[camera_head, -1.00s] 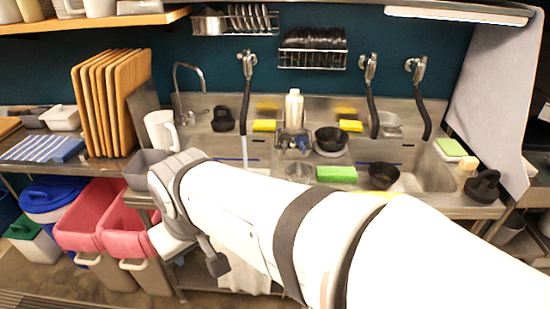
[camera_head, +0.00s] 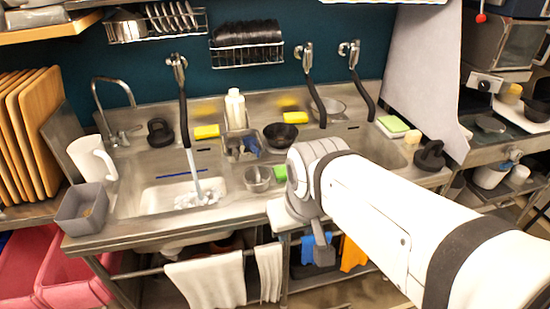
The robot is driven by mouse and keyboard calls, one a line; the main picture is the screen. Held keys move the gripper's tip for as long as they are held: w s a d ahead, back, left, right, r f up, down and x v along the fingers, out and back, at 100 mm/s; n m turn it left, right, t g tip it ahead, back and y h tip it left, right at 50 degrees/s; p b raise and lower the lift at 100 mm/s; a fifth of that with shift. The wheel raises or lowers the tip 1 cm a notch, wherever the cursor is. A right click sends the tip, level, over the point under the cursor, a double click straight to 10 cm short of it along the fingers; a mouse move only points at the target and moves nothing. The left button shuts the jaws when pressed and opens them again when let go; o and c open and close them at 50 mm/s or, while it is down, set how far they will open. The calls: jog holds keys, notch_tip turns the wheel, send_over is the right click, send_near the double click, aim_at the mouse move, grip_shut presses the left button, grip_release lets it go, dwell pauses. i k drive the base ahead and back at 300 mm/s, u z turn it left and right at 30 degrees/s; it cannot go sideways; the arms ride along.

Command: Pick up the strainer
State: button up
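A small round metal vessel (camera_head: 258,178) sits on the ledge between the basins, left of my arm. A shallow, shiny round bowl (camera_head: 330,105) stands at the back of the counter, behind the hanging hose. Either may be the strainer; I cannot tell mesh in them at this size. My white arm reaches in from the lower right and bends down at the sink's front edge. A dark grey part (camera_head: 321,248) at its end hangs in front of the counter. I cannot make out fingertips or anything held.
Water runs into the left basin (camera_head: 145,203). A grey box (camera_head: 82,209) and white pitcher (camera_head: 92,159) stand at the left. A black bowl (camera_head: 280,136), yellow sponge (camera_head: 206,131) and white bottle (camera_head: 235,110) stand behind. My arm hides part of the right basin.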

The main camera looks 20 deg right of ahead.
aim_at(257, 179)
jog(key=i, duration=1)
jog(key=z, duration=0.2)
jog(key=k, duration=0.15)
jog(key=z, duration=0.4)
